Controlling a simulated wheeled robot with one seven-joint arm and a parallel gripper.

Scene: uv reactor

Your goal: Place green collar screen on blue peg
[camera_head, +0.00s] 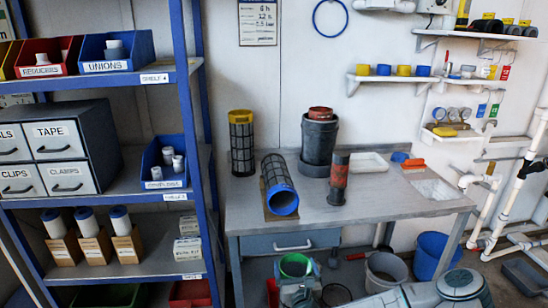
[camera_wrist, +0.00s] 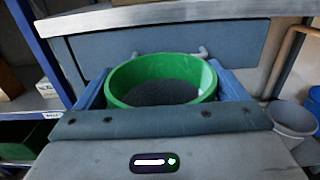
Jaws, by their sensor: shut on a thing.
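The green collar screen (camera_head: 296,264) is low in front of the workbench in the head view. In the wrist view its green collar (camera_wrist: 121,92) faces the camera, with dark mesh inside. My gripper (camera_head: 298,284) is shut on it, one blue-grey finger on each side of the collar. The rest of the screen is hidden behind the gripper. I cannot make out a blue peg for certain. A blue ring (camera_head: 316,22) hangs on the wall.
The workbench (camera_head: 390,204) holds a blue-collared screen (camera_head: 279,190) lying down, an upright yellow-collared screen (camera_head: 241,145), a dark pot (camera_head: 319,140) and a red-and-black cylinder (camera_head: 338,180). The blue-framed shelf (camera_head: 190,120) stands left; buckets (camera_head: 386,270) stand below right.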

